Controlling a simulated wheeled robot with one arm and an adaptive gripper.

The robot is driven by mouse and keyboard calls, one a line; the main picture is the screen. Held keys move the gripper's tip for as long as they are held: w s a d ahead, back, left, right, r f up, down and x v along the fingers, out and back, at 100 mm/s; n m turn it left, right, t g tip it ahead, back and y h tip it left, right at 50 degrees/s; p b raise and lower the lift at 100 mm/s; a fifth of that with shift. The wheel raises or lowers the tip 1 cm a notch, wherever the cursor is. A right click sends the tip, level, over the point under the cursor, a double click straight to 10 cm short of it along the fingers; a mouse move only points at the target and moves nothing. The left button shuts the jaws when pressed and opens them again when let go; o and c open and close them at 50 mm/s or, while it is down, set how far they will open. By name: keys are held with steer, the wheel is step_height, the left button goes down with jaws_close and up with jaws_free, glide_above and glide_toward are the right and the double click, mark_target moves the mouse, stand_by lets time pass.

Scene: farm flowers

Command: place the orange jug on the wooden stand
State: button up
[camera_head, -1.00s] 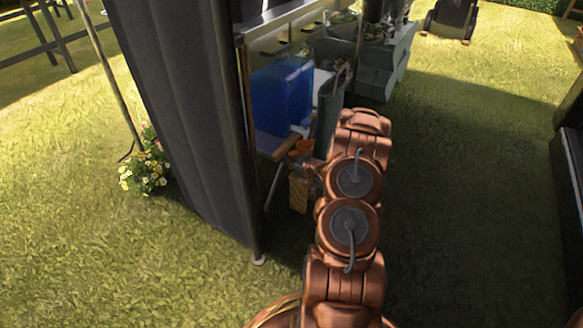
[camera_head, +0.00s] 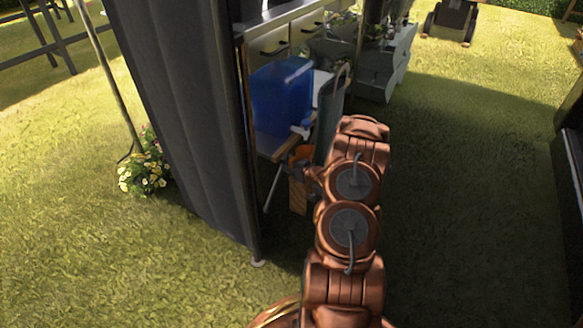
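The orange jug (camera_head: 302,154) shows only in part, between the bench end and my arm. My gripper (camera_head: 314,176) is small and dark in the shade, right beside the jug. I cannot tell whether its fingers are open or shut on the jug. A tan wooden block-like piece (camera_head: 298,196), which looks like the wooden stand, shows just below the jug. Its right side is hidden by my arm. I cannot tell whether the jug touches it.
A dark green upright thing (camera_head: 329,122) is close behind my arm. A dark curtain (camera_head: 187,110) and pole border the left. Grass on the right (camera_head: 460,190) is clear.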

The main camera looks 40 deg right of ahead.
steer(key=shift+r, duration=0.1)
steer(key=p+v, duration=0.3)
steer(key=v, duration=0.9)
steer(key=s+a+r+g+h, duration=0.1)
steer(key=s+a+r+g, duration=0.1)
steer(key=a+r+g, duration=0.45)
steer(key=s+a+r+g, duration=0.2)
steer(key=a+r+g, duration=0.1)
steer(key=a+r, duration=0.6)
steer(key=s+a+r+g+y, duration=0.1)
steer(key=s+a+r+g, duration=0.1)
steer(key=s+a, duration=0.6)
steer(key=s+a+r+n+g, duration=0.1)
steer(key=s+a+r+g, duration=0.2)
steer(key=s+a, duration=0.6)
steer(key=s+a+r+g+y, duration=0.1)
steer(key=s+a+r+g, duration=0.1)
steer(key=s+a+r, duration=0.4)
steer(key=s+a, duration=0.2)
steer(key=s, duration=0.3)
steer(key=shift+a+y, duration=0.2)
steer(key=shift+y, duration=0.1)
steer(key=shift+r+g, duration=0.1)
steer(key=shift+g, duration=0.15)
